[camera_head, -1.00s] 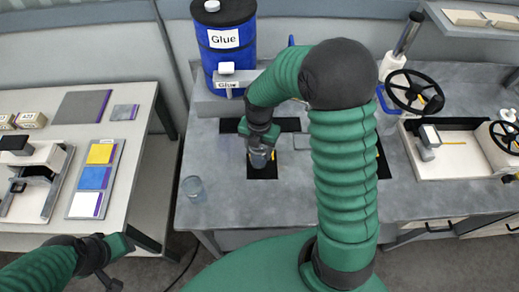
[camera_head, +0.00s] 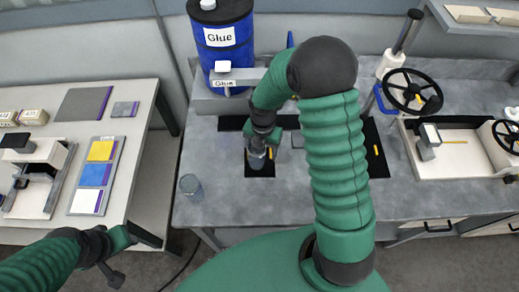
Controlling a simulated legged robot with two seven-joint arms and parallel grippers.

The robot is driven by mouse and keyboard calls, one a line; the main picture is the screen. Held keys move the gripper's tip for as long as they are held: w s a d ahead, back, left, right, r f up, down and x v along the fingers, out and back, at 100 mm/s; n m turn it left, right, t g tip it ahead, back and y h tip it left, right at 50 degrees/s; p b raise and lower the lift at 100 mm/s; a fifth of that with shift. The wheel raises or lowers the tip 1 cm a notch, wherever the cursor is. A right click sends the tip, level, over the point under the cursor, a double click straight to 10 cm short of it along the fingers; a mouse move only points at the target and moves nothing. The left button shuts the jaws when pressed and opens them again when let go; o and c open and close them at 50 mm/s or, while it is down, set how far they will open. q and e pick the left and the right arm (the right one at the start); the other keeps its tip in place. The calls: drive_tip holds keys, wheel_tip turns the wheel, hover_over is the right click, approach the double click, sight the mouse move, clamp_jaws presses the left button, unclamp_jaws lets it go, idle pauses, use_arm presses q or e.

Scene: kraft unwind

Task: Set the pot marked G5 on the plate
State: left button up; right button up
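A small grey-blue pot (camera_head: 257,160) is at the black square plate (camera_head: 262,174) on the grey bench, directly below my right gripper (camera_head: 259,147). Whether the fingers are closed on this pot, and whether it touches the plate, I cannot tell. A second, similar pot (camera_head: 191,188) stands upright on the bench to the left, near its edge. No G5 mark is readable on either pot. My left gripper (camera_head: 125,258) is low at the left, beside the white table and away from both pots; its finger opening is unclear.
A blue glue drum (camera_head: 220,60) stands at the back of the bench. The white table (camera_head: 40,215) at the left holds a colour-sample board (camera_head: 96,176) and a small press. A black handwheel (camera_head: 414,92) and a tray (camera_head: 465,157) are at the right. My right arm hides the bench middle.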

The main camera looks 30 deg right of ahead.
drive_tip(key=shift+d, duration=0.1)
drive_tip(key=shift+a+r, duration=0.2)
drive_tip(key=shift+a, duration=0.25)
wheel_tip(320, 180, up, 12)
use_arm(q)
drive_tip(key=shift+a+f, duration=0.25)
drive_tip(key=shift+f, duration=0.05)
use_arm(e)
drive_tip(key=s+a+f+m+t, duration=0.1)
drive_tip(key=s+a+m, duration=0.2)
drive_tip(key=m, duration=0.9)
drive_tip(key=s+a+f+m+t, duration=0.1)
drive_tip(key=s+a+m, duration=0.3)
drive_tip(key=m, duration=0.9)
drive_tip(key=shift+s+a+f+t, duration=0.3)
drive_tip(key=shift+s+f, duration=0.15)
drive_tip(key=shift+s, duration=0.7)
